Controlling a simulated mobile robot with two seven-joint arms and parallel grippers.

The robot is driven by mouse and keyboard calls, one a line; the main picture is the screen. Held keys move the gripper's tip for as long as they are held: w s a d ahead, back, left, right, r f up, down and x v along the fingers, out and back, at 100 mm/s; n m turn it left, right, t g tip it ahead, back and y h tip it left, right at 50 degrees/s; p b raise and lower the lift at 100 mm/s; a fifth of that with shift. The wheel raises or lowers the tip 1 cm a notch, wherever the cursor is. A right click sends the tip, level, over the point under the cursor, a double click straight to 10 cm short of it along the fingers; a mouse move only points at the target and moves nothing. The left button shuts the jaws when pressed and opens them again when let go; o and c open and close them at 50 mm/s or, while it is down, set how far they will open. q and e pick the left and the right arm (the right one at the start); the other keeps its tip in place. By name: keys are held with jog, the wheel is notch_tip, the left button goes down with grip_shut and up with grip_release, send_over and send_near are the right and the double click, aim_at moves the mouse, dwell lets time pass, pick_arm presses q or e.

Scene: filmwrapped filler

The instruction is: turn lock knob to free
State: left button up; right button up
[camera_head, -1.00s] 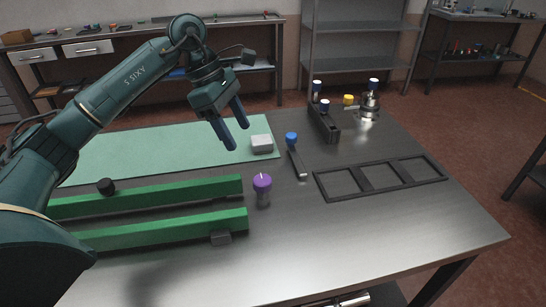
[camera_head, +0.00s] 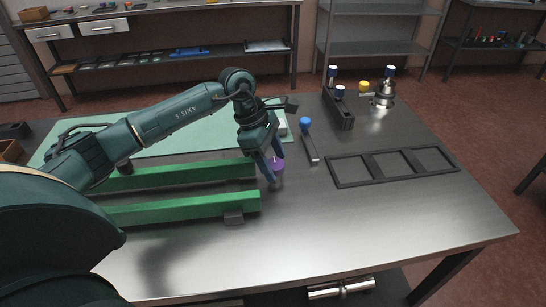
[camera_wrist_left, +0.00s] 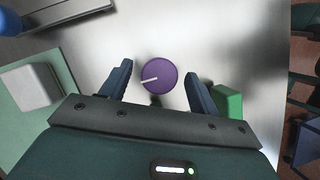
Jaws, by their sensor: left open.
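The purple lock knob (camera_head: 278,164) stands on the metal table at the right end of the green rails. My left gripper (camera_head: 273,168) points down at it, and one finger partly covers it in the head view. In the left wrist view the knob (camera_wrist_left: 158,80) is round with a white line on top pointing left and slightly down. My left gripper (camera_wrist_left: 157,74) is open there, with one finger on each side of the knob and visible gaps. I cannot tell how far down the fingertips reach. My right gripper is not in view.
Two green rails (camera_head: 180,208) lie left of the knob. Behind are a green mat (camera_head: 190,138), a pale block (camera_head: 281,126) and a blue-knobbed lever (camera_head: 308,140). A black three-window frame (camera_head: 350,182) lies to the right. The table's front right is clear.

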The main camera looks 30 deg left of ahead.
pick_arm(q)
jog(key=shift+c, duration=0.5)
jog(key=c, duration=0.9)
jog(key=shift+o, duration=0.2)
